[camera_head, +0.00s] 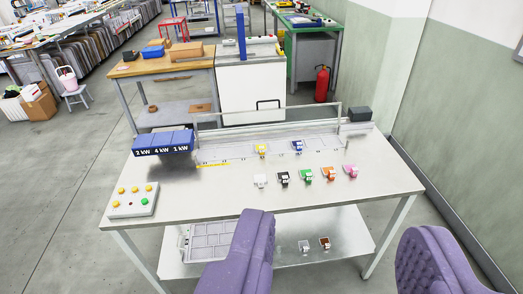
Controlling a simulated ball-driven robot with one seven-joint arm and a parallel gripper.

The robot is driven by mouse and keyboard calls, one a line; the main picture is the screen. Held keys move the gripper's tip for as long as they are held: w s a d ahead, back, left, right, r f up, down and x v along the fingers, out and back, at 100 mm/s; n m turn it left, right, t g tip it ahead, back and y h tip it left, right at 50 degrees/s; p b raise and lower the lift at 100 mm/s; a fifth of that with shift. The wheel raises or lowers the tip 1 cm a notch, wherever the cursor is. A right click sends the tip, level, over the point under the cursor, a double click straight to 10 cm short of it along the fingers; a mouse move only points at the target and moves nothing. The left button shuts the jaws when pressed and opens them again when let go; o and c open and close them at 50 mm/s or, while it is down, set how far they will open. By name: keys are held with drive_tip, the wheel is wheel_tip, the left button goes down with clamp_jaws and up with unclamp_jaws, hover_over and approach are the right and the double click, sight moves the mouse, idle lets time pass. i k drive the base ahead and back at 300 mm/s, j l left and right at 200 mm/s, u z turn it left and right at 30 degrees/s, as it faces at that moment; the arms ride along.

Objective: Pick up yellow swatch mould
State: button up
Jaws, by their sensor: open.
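The yellow swatch mould (261,150) is a small block with a pale part on its front. It sits toward the back of the metal table (225,202), on a long pale strip, left of a blue mould (298,147). My gripper (337,225) shows as two purple padded fingers at the bottom of the view, spread wide apart with nothing between them. In the picture the fingers are well below the yellow mould and apart from it.
White, black, green, orange and pink moulds (306,175) stand in a row in front. A gantry bar (270,109) spans behind. Blue boxes (163,142) and a button panel (132,200) are left. The lower shelf (345,232) holds a tray and two moulds.

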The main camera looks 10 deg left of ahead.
sight(260, 149)
drive_tip(key=i+j+z, duration=0.3)
drive_tip(key=i+j, duration=0.45)
drive_tip(key=i, duration=0.4)
drive_tip(key=i+j+z, duration=0.3)
drive_tip(key=i+j, duration=0.75)
drive_tip(key=i, duration=0.05)
